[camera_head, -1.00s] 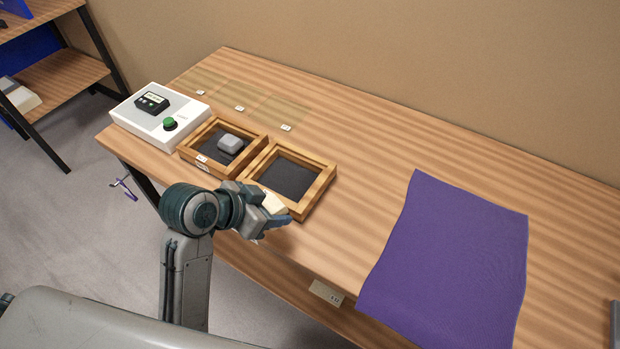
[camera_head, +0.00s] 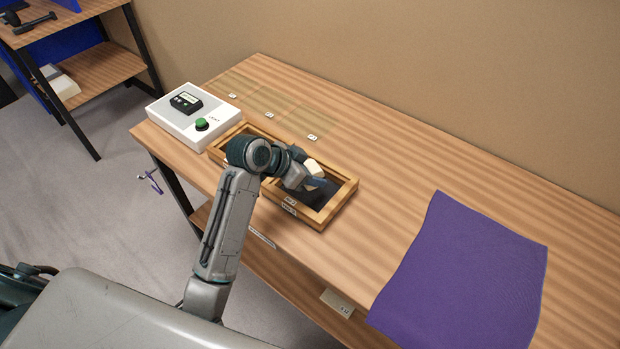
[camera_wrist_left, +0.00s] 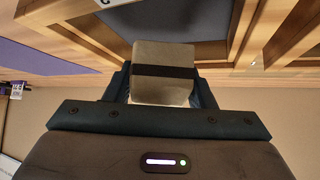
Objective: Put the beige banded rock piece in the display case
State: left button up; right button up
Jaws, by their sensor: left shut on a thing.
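The beige rock piece (camera_head: 314,167) is in my left gripper (camera_head: 308,179). In the left wrist view the piece (camera_wrist_left: 163,60) shows a dark band across it, between the two fingers (camera_wrist_left: 161,88). The gripper is shut on it and holds it over the right-hand wooden-framed case (camera_head: 341,203), which has a dark lining and labels on its front. The piece appears above the lining; a gap is hard to judge. A second wooden-framed case (camera_head: 226,138) stands to its left, mostly hidden behind my arm. I cannot tell which is the display case. My right gripper is not in view.
A white box (camera_head: 181,119) with a green button and a dark display stands left of the cases. Faint marked squares with small tags (camera_head: 313,138) lie behind them. A purple cloth (camera_head: 465,265) covers the table's right front. The wooden table (camera_head: 400,160) between is clear.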

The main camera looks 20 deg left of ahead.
pick_arm(q)
jog(key=shift+f+p, duration=0.35)
jog(key=shift+f, duration=1.35)
jog(key=o, duration=1.2)
jog(key=shift+f, duration=0.1)
jog(key=b+v, duration=0.1)
jog(key=v, duration=1.1)
jog(key=shift+s, duration=0.1)
